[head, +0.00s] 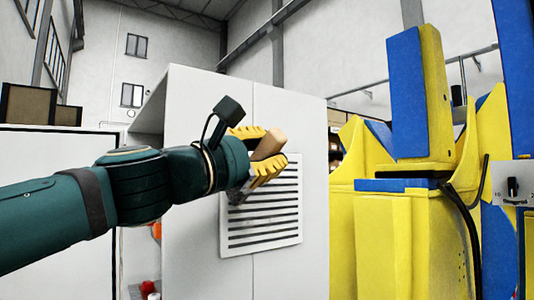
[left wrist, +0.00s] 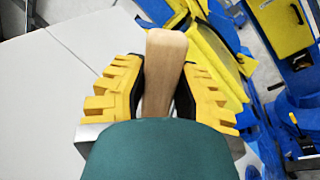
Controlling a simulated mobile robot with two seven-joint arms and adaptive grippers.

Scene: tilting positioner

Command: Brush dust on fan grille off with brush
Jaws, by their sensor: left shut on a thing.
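The fan grille (head: 285,226) is a white panel with dark horizontal slots on the front of a white cabinet. My left gripper (head: 262,157), with yellow ribbed fingers, is in front of the grille's upper part and covers some of it. It is shut on the wooden handle of the brush (head: 269,143). The handle also stands out between the fingers (left wrist: 162,95) in the left wrist view (left wrist: 165,62). The bristles cannot be made out, and I cannot tell whether the brush touches the grille. No dust can be made out on the visible slots. My right gripper is not in view.
The white cabinet (head: 190,95) fills the middle. A yellow and blue positioner (head: 385,225) stands close on the right, with a dark cable and a grey control box (head: 512,184). A red object (head: 149,288) is low at the left.

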